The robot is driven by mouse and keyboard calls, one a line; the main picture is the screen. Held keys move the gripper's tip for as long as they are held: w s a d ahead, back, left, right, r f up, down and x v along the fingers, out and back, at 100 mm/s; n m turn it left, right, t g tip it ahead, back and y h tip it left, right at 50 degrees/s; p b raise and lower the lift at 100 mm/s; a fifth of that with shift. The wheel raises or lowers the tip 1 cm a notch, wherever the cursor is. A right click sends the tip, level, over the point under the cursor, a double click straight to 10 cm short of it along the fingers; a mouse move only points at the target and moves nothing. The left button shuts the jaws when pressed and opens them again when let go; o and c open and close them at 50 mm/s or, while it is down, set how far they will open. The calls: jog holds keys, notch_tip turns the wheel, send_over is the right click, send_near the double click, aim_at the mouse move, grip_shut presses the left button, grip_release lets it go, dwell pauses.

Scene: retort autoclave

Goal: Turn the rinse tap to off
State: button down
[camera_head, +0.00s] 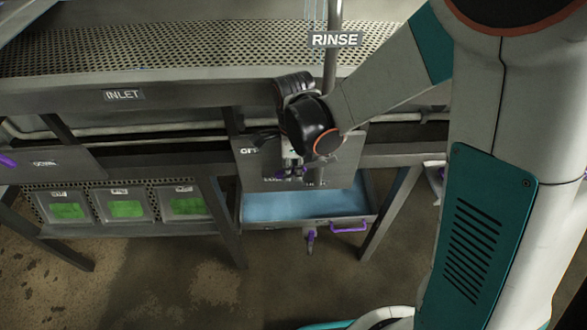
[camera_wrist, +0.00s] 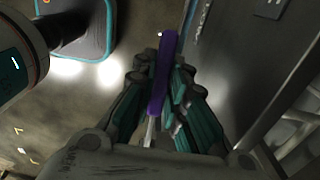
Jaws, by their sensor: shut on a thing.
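The rinse tap's purple lever (camera_wrist: 163,70) runs between my gripper's fingers (camera_wrist: 164,98) in the wrist view. The fingers have teal pads and are shut on it. In the head view my gripper (camera_head: 291,172) is in front of a grey panel (camera_head: 340,165) below the RINSE sign (camera_head: 334,40). Purple bits show at the fingertips there. A partly covered label reading "OF…" (camera_head: 248,150) is on the panel's left. My wrist hides much of the panel, so the lever's exact angle against its markings cannot be told.
A blue tray (camera_head: 300,207) with a purple handle (camera_head: 350,227) is below the panel. Another purple handle (camera_head: 310,240) hangs beside it. Several bins with green contents (camera_head: 127,207) stand at left. A perforated shelf (camera_head: 150,50) and the INLET rail (camera_head: 180,98) run above.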

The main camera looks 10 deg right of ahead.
aim_at(293, 168)
jog(key=c, duration=1.6)
grip_release()
jog(key=shift+r, duration=3.75)
